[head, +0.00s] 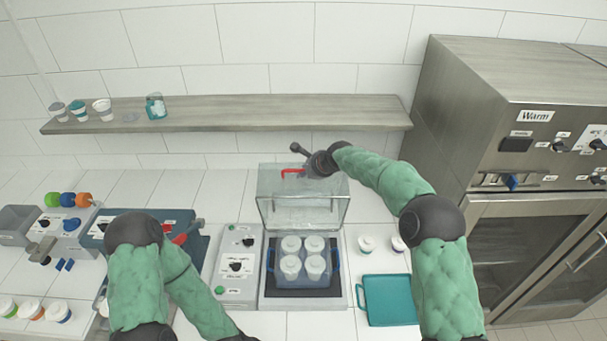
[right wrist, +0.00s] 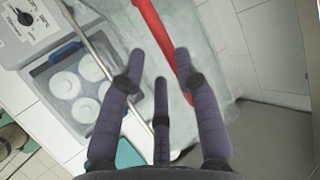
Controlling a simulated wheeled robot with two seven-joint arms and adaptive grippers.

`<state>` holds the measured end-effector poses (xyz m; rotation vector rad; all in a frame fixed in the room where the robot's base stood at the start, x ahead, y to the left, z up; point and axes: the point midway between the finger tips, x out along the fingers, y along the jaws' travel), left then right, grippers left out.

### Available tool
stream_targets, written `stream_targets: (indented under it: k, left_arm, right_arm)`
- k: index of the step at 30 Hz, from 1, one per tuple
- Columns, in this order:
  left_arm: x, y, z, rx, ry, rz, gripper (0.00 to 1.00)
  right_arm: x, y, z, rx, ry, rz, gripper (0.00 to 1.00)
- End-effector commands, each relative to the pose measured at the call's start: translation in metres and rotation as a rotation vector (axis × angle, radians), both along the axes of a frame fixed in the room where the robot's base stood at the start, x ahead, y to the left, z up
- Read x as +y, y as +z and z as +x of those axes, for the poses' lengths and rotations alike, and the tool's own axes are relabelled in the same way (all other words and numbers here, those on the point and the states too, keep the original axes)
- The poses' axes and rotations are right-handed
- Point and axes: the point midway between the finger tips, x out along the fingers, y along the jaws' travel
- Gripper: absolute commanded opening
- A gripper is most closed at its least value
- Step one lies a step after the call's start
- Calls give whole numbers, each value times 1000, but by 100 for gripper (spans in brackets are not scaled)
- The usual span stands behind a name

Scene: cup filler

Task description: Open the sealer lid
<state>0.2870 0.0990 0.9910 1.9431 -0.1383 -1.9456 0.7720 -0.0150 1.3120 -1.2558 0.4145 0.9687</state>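The sealer (head: 304,298) stands on the counter. Its clear lid (head: 302,208) is raised, standing up at the back of the base. A red handle (head: 291,171) is at the lid's upper edge; it also shows in the right wrist view (right wrist: 160,35). My right gripper (head: 304,158) is at this handle. Its fingers (right wrist: 158,70) are spread, with the red bar passing behind and between them; I cannot tell whether they touch it. A blue-handled tray (head: 271,262) with several white-lidded cups (head: 290,266) sits in the open base. My left gripper is out of view; only my left arm shows.
A control box (head: 235,262) stands left of the sealer. A teal tray (head: 388,300) and two cups (head: 367,244) are on the right. A wall shelf (head: 260,113) is behind. A steel warming cabinet (head: 500,100) stands at the far right.

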Motion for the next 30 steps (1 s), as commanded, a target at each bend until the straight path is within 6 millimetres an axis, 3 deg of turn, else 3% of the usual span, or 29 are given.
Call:
stream_targets:
  k: [12, 28, 30]
  left_arm:
    - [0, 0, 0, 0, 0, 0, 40]
    - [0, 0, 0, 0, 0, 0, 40]
    - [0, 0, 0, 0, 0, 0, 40]
  right_arm:
    - [-26, 50, -37, 0, -1, 1, 32]
    - [-33, 62, -48, 2, 0, 0, 32]
    - [-34, 62, -48, 1, 2, -4, 12]
